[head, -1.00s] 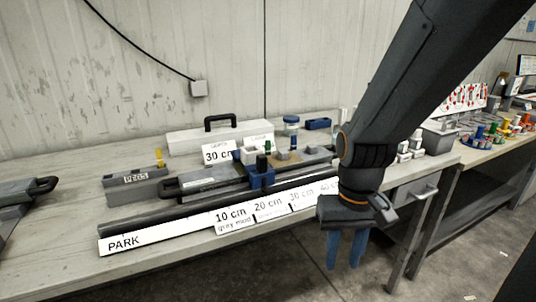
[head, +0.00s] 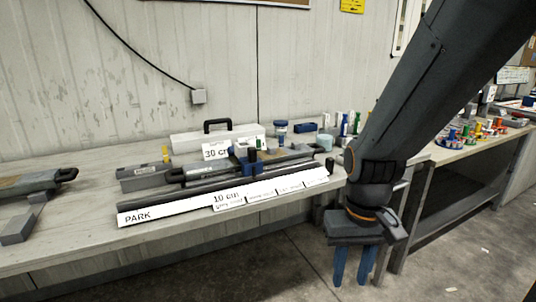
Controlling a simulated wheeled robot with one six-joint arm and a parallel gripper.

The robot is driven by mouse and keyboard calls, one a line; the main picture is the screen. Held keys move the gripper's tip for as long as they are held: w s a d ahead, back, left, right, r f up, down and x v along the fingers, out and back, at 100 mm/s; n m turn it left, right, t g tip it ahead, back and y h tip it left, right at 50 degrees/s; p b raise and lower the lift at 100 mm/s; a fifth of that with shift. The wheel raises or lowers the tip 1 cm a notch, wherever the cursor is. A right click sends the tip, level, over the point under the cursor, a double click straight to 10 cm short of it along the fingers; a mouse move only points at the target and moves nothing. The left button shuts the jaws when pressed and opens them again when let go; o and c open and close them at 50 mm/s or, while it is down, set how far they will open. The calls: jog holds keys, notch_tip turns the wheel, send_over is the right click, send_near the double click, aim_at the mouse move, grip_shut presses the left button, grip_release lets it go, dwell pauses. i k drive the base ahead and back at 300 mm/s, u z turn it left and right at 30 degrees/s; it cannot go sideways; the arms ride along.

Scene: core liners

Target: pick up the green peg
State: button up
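A dark green upright peg (head: 252,155) stands at the blue carriage (head: 241,154) on the long rail, near the middle of the bench. A yellow peg (head: 165,153) stands in the grey peg block (head: 142,176) at the left. My gripper (head: 353,268) points down with its two blue fingers apart and nothing between them. It hangs in front of the bench, low and to the right of both green pieces.
The bench (head: 80,222) carries a white labelled strip (head: 165,210) along its front. A grey case with a black handle (head: 217,139) and a blue-lidded jar (head: 280,132) stand behind the rail. My arm hides the bench's right end. A second bench (head: 465,150) with coloured pieces stands at the right.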

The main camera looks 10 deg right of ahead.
aim_at(259, 142)
jog(key=z, duration=0.95)
jog(key=i, duration=0.7)
jog(key=u, duration=0.6)
